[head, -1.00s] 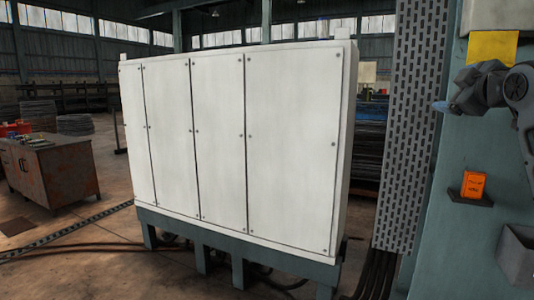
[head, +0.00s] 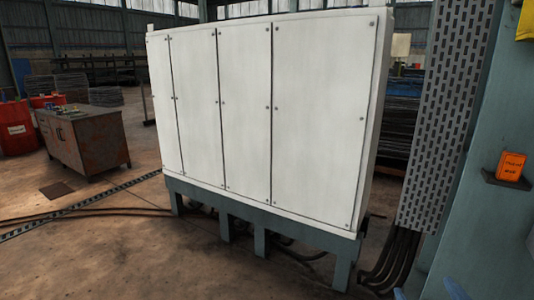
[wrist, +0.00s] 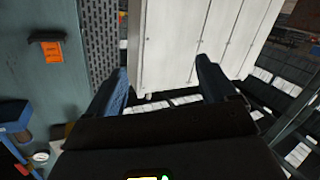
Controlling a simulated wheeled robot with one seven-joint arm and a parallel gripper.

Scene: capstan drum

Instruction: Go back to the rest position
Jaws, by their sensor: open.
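My gripper (wrist: 160,85) shows in the wrist view with its two fingers spread wide apart. Nothing is between the fingers, only the distant white cabinet behind them. The picture there is turned over, with the floor side upward.
A tall white cabinet (head: 320,110) on a teal stand fills the middle. An orange tag (head: 511,166) sits on a small shelf on the teal panel (head: 500,235) at right. A rusty workbench (head: 95,140) and a red drum (head: 17,128) stand at left. Open floor lies in front.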

